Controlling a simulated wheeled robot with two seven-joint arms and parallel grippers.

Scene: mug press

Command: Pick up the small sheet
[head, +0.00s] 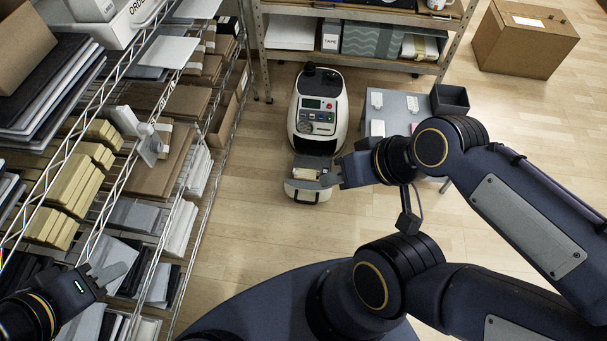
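Several small pale sheet-like pieces lie on the grey side table (396,108), one of them a small white sheet (377,128) near its front left. I cannot tell which piece the task means. My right gripper (325,179) is at the front of the white press machine (318,105), beside a small beige piece (305,173) on its front part. Whether its fingers touch or hold that piece is unclear. My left gripper (112,272) is at the lower left, by the wire shelf, with a grey finger showing. I see nothing clearly held in it.
A wire shelf (150,105) with boxes, boards and stacked sheets runs along the left. A rack (350,62) stands at the back. A cardboard box (525,38) is on the floor at the back right. The wooden floor (245,225) between shelf and machine is clear.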

